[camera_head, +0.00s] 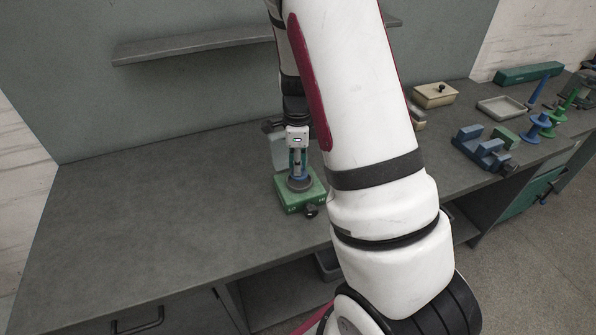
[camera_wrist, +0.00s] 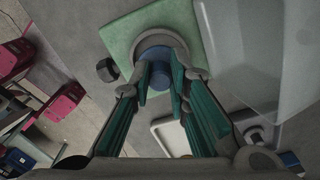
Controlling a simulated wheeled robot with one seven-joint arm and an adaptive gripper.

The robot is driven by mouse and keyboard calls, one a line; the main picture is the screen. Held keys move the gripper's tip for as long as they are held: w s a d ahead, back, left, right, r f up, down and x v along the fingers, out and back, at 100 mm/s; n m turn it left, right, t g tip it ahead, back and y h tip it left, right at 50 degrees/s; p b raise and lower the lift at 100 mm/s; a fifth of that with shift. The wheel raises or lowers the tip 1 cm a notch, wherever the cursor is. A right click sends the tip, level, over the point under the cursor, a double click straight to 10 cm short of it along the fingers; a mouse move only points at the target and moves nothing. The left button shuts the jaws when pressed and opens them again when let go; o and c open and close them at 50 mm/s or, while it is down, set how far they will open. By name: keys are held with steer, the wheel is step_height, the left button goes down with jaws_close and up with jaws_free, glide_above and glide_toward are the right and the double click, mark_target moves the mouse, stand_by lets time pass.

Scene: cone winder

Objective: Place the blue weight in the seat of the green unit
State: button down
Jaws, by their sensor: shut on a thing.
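The green unit (camera_head: 305,199) stands on the grey bench, with a dark knob (camera_head: 311,211) on its front. In the wrist view the green unit (camera_wrist: 117,36) shows a round grey seat (camera_wrist: 150,42) on top. My gripper (camera_head: 299,174) points down over it. Its teal finger pads (camera_wrist: 162,78) are shut on the blue weight (camera_wrist: 160,76), which overlaps the grey ring in the wrist view. The blue weight (camera_head: 300,179) shows only partly between the fingers in the head view. I cannot tell whether its base touches the seat.
A clear panel (camera_wrist: 262,50) stands beside the green unit. A blue unit (camera_head: 484,150), a grey tray (camera_head: 502,108) and a beige box (camera_head: 434,96) stand farther right on the bench. A shelf (camera_head: 190,43) hangs behind. The bench's left part is clear.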

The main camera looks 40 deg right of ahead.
steer(key=shift+f, duration=1.5)
steer(key=shift+f, duration=0.15)
steer(key=c, duration=1.5)
jaws_free()
steer(key=shift+s, duration=0.1)
steer(key=shift+c, duration=0.2)
